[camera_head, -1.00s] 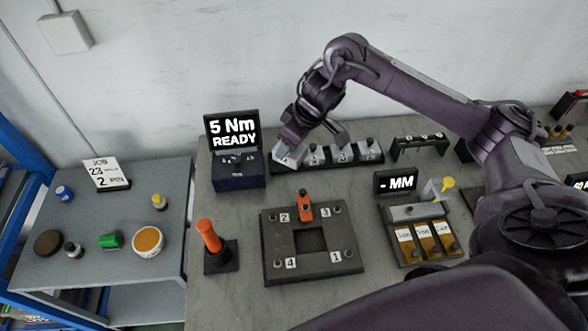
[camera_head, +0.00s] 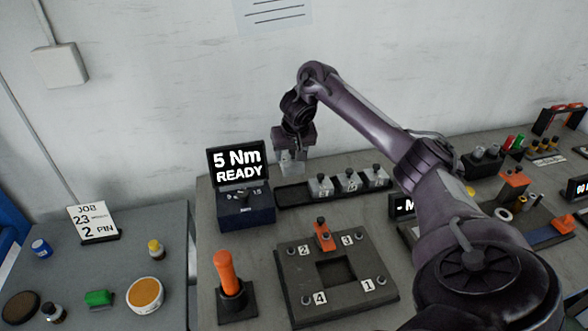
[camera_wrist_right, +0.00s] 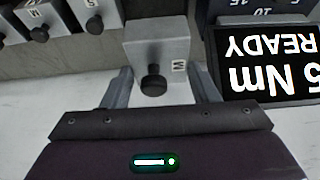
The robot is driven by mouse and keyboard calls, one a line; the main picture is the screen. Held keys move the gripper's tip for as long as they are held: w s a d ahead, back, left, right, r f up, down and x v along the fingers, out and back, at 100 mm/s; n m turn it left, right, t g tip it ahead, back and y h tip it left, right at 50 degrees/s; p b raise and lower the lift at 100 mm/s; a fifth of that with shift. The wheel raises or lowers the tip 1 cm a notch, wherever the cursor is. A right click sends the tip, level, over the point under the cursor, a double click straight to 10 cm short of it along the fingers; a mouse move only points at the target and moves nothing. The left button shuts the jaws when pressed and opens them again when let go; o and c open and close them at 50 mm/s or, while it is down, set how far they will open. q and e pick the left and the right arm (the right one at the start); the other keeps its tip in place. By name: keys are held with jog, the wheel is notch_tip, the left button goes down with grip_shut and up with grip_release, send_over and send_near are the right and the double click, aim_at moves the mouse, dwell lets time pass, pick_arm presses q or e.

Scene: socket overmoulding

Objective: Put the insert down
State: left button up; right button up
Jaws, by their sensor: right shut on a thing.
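My right gripper (camera_head: 292,160) is shut on an insert, a grey metal block (camera_wrist_right: 158,42) with a black knob and a small label. The block sits between the two fingers in the right wrist view. In the head view it hangs (camera_head: 291,168) above the left end of the dark insert rack (camera_head: 290,197), apart from it. Three similar inserts (camera_head: 349,181) stand upright in the rack to the right, and the rack's left end is bare. My left gripper is not in view.
The "5 Nm READY" display unit (camera_head: 243,205) stands close left of the rack. In front are a numbered square fixture (camera_head: 300,262) with an orange-topped part and an orange-handled tool (camera_head: 226,272) in a stand. The wall is close behind.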

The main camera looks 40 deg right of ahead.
aim_at(291, 169)
notch_tip(291, 169, down, 6)
jog(key=b, duration=0.3)
jog(key=shift+a, duration=0.1)
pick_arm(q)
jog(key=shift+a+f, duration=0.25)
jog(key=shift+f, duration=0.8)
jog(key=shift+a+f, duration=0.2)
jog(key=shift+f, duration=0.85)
pick_arm(e)
jog(key=shift+f, duration=2.65)
jog(key=o, duration=1.4)
jog(key=shift+f, duration=0.15)
jog(key=shift+o, duration=0.2)
